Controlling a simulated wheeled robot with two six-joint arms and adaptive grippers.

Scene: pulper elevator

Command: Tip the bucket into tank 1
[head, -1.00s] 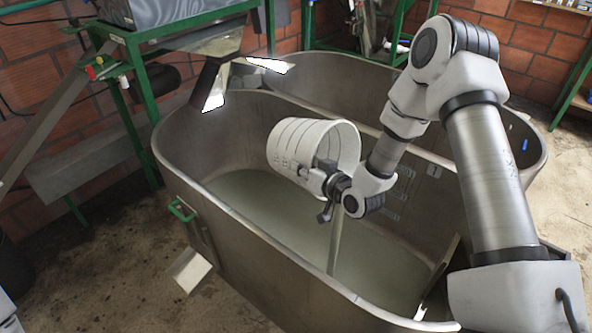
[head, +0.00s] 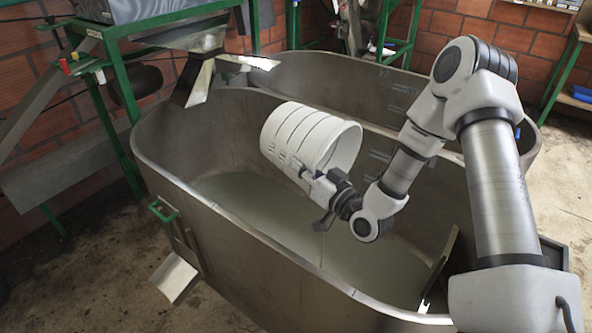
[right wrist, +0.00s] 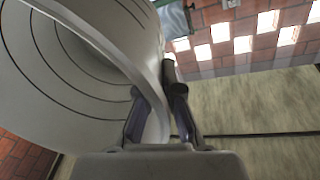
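A white ribbed bucket (head: 308,140) hangs tilted on its side over the near metal tank (head: 228,217), with its open mouth toward the right in the head view. My right gripper (head: 312,180) is shut on the bucket's rim. In the right wrist view the bucket (right wrist: 60,70) fills the left side, and the gripper's fingers (right wrist: 158,110) stand on either side of its wall. The bucket's inside shows curved dark lines and no visible contents. Pale liquid lies in the bottom of the near tank. My left gripper is out of the head view.
A second tank (head: 340,80) stands directly behind the near one. A metal chute (head: 200,75) on a green frame (head: 125,135) reaches over the tank's back left rim. A green-handled gate (head: 163,210) and small spout (head: 174,277) stick out at the front left.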

